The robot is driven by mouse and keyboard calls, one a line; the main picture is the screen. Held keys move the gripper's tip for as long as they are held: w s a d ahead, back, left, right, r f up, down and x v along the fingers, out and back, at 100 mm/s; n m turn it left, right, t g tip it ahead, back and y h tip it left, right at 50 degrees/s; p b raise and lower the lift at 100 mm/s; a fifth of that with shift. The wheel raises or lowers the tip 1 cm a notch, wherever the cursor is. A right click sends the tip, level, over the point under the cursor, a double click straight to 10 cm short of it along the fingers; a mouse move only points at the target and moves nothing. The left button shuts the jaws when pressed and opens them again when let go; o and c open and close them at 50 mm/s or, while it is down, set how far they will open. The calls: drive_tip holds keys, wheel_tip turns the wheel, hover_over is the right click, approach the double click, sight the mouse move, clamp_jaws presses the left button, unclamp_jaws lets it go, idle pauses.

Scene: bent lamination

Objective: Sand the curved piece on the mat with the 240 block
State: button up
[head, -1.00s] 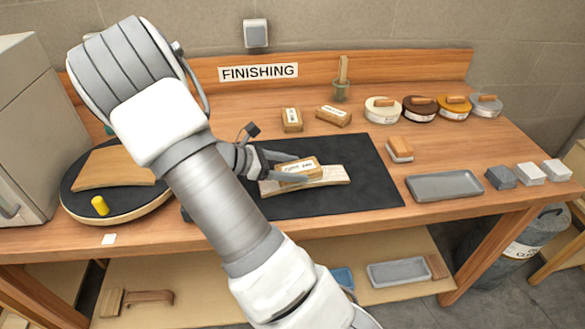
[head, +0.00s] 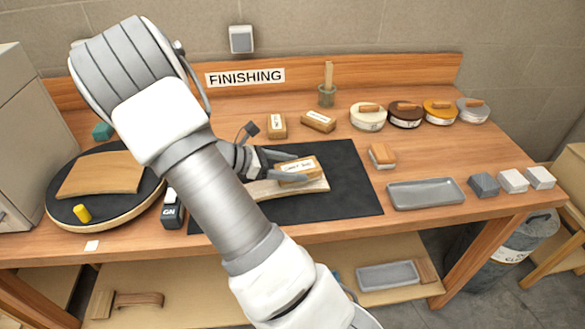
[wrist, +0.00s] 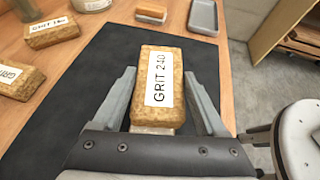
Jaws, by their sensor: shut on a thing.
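My gripper (head: 300,172) is shut on the tan 240 block (head: 300,163). In the wrist view the block's label reads "GRIT 240" (wrist: 160,78), and a finger lies on either side. The pale, long curved piece (head: 260,190) lies on the black mat (head: 345,195). The block sits over the right part of the curved piece, seemingly touching its top; the exact contact is hidden. My arm hides part of the mat's left side. In the wrist view the block covers most of the piece.
Two other labelled blocks (head: 277,126) (head: 318,121) lie behind the mat. A handled pad (head: 382,156) and a grey tray (head: 425,194) are to its right. Several lidded tins (head: 405,115) stand at the back right. A round turntable (head: 60,212) with a curved panel is at left.

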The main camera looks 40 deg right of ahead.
drive_tip(key=r+p, duration=0.4)
drive_tip(key=r, duration=0.2)
drive_tip(key=shift+a+p, duration=0.2)
drive_tip(key=shift+p, duration=0.2)
